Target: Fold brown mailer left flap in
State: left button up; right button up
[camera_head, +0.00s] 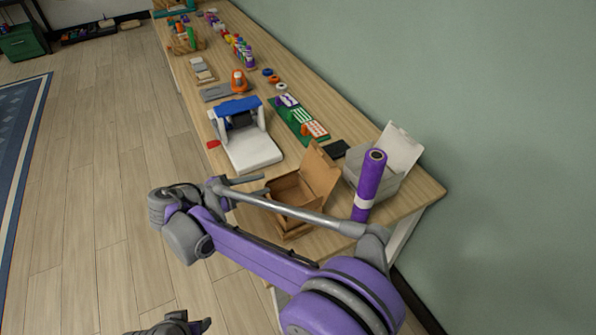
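The brown mailer (284,222) is an open cardboard box near the table's front edge. A tall brown flap (319,172) stands up at its back right. My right arm crosses in front of the mailer and hides part of it, so the state of its left flap is unclear.
A grey box (356,160) with a raised white lid and a purple roll (369,182) stand right of the mailer. A white and blue machine (247,145) stands behind it to the left. Small items crowd the table's far part. The wall borders the right.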

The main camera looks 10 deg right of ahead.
aim_at(285, 175)
jog(key=x, duration=0.6)
jog(key=w+x, duration=0.1)
jog(key=x, duration=0.3)
jog(key=shift+w+a+b, duration=0.1)
jog(key=shift+a+b, duration=0.15)
jog(key=shift+b, duration=0.15)
grip_shut()
dwell(1.0)
